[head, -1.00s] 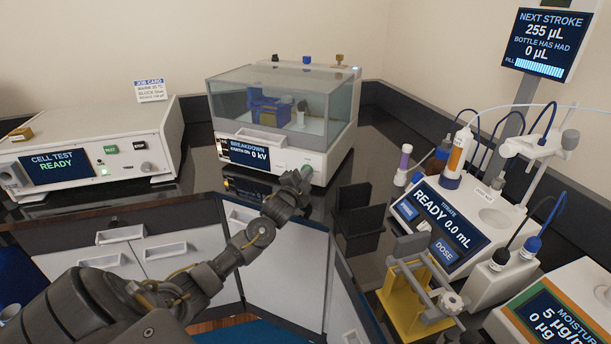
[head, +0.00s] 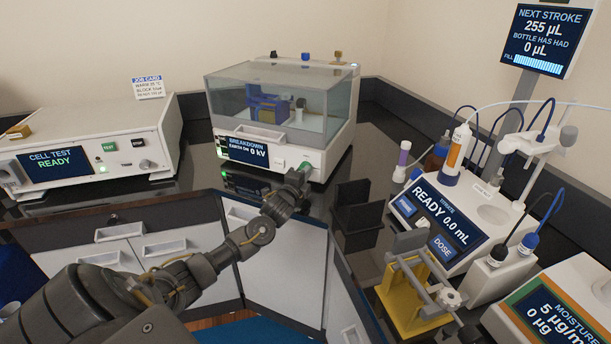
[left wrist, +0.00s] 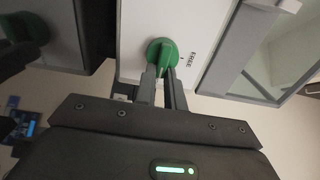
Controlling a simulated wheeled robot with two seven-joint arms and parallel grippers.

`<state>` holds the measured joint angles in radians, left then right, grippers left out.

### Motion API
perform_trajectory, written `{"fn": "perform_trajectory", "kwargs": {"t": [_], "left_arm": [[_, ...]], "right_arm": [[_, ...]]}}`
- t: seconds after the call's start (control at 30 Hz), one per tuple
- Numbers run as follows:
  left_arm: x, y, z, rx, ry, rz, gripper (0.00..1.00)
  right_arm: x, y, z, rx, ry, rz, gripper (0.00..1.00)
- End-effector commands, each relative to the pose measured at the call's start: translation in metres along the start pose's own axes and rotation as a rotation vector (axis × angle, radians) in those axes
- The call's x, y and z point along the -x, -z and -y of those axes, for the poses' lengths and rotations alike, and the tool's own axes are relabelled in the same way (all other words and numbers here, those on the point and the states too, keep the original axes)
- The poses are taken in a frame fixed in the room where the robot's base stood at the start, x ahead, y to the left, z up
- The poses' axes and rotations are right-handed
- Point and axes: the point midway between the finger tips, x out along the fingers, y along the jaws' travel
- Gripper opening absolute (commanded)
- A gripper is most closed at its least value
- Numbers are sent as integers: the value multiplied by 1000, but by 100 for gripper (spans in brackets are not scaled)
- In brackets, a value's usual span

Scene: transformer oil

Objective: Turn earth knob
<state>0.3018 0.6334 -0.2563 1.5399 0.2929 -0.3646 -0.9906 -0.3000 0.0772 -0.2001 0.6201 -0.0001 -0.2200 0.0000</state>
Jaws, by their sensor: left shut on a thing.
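The breakdown tester (head: 280,126) stands at the back middle with a clear lid over its chamber, and its display reads "BREAKDOWN", an "EARTH" line and "0 kV". The green earth knob (left wrist: 161,54) is on its front panel, with the word "FREE" printed beside it in the left wrist view. In the head view the knob (head: 305,166) is small and partly hidden by my gripper. My left gripper (left wrist: 162,75) is shut on the knob, one finger on each side of it. My right gripper is not in view.
A cell test unit (head: 95,150) reading "READY" stands at left. A titrator (head: 440,222) and a yellow stand (head: 405,300) are at right. A black holder (head: 357,208) stands on the dark bench just right of my left gripper.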

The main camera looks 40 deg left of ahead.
Motion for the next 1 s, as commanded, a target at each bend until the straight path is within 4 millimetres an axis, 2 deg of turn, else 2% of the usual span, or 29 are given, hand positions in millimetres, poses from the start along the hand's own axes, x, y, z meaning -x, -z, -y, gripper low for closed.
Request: {"fn": "perform_trajectory", "kwargs": {"t": [0.27, 0.3, 0.6, 0.87, 1.0], "left_arm": [[-1, -2, 3, -1, 6, 4, 0], [-1, -2, 3, 0, 6, 4, 14], [0, -1, 1, 0, 2, 2, 53], [0, -1, 0, 0, 1, 1, 54], [8, -1, -1, 0, 0, 1, 54]], "right_arm": [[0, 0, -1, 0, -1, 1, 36], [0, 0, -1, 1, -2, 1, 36], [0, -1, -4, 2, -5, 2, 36], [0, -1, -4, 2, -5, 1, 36], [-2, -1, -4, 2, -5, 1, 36]]}}
